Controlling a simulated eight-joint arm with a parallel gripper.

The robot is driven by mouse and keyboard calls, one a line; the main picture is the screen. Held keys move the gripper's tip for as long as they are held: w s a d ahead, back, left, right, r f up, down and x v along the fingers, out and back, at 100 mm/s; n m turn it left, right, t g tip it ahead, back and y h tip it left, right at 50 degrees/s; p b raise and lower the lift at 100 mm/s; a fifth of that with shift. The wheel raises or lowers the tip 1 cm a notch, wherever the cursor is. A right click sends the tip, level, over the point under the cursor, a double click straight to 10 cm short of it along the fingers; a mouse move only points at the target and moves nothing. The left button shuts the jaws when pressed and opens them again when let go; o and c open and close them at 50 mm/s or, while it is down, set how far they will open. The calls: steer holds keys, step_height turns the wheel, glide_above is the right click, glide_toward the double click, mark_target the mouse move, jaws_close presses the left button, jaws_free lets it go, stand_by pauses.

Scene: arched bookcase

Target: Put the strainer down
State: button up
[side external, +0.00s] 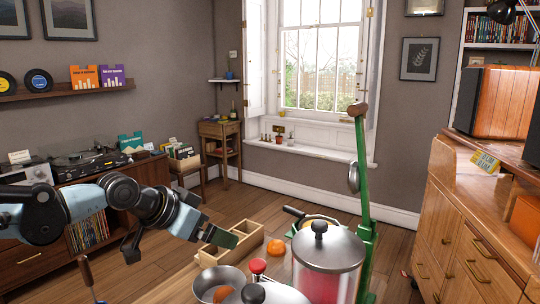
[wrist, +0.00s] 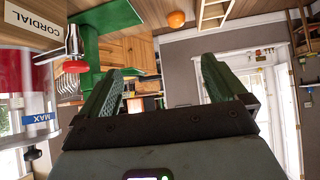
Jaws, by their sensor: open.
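My gripper (side external: 222,238) is open at the left of the table, over or beside a wooden divided box. In the wrist view my gripper (wrist: 165,85) has its two green fingers wide apart with nothing between them. I cannot tell for sure which thing is the strainer. A round item with a dark handle (side external: 296,212) lies behind the steel-lidded jar, partly hidden.
The wooden box (side external: 252,232) is close to my fingers. A tall green press (side external: 363,190) and a red jar with a steel lid (side external: 328,250) stand to the right. An orange (side external: 276,247) lies between.

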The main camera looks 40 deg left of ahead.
steer(key=m+t+h, duration=0.1)
steer(key=t, duration=0.1)
glide_toward(295, 209)
steer(key=shift+x, duration=4.15)
steer(key=shift+s+f, duration=0.1)
steer(key=shift+c, duration=0.4)
steer(key=c, duration=1.2)
steer(key=shift+c, duration=0.2)
